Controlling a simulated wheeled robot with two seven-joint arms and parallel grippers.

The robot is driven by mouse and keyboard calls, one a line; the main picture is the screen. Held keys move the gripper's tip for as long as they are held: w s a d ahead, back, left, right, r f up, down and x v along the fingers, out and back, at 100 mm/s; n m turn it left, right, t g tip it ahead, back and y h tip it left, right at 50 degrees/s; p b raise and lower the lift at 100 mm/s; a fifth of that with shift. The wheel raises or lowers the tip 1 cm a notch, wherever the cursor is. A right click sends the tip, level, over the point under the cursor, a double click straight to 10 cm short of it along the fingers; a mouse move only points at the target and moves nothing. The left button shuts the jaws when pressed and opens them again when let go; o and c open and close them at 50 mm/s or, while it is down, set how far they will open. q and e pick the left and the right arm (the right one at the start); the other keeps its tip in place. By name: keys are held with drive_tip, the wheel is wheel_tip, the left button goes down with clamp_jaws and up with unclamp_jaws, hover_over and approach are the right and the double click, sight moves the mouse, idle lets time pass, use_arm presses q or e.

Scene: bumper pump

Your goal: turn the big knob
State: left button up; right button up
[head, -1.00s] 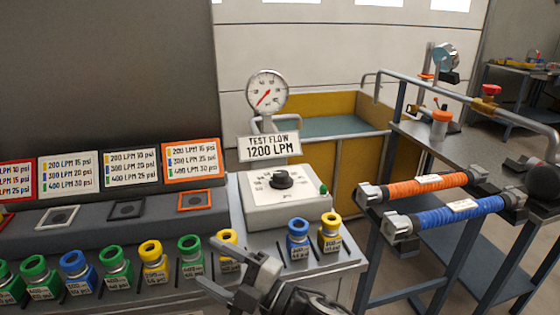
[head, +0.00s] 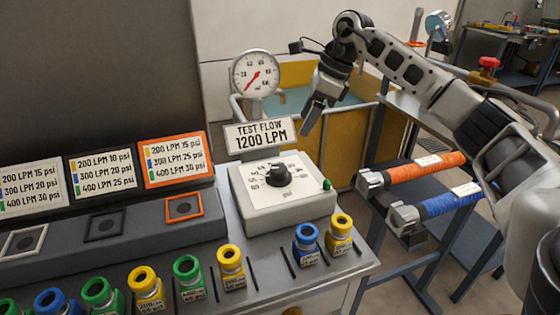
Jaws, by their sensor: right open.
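The big knob (head: 278,175) is black and round. It sits on the sloped top of a white control box (head: 285,212), with dial markings around it, in the middle of the head view. My right gripper (head: 312,117) hangs above and to the right of the knob, behind the box's top edge in the picture. Its fingers point down and it is open, holding nothing and apart from the knob. My left gripper is not in view.
A gauge (head: 257,73) and a "TEST FLOW 1200 LPM" sign (head: 262,135) stand behind the box. Colored nozzles (head: 231,267) line the bench front. A green button (head: 326,184) is on the box. Orange (head: 425,168) and blue (head: 452,201) handles lie right.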

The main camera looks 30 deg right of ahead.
sight(280, 168)
drive_tip(key=p+x, duration=0.1)
drive_tip(key=x, duration=1.3)
drive_tip(key=shift+a+f, duration=0.15)
drive_tip(key=shift+a, duration=0.05)
drive_tip(key=c, duration=1)
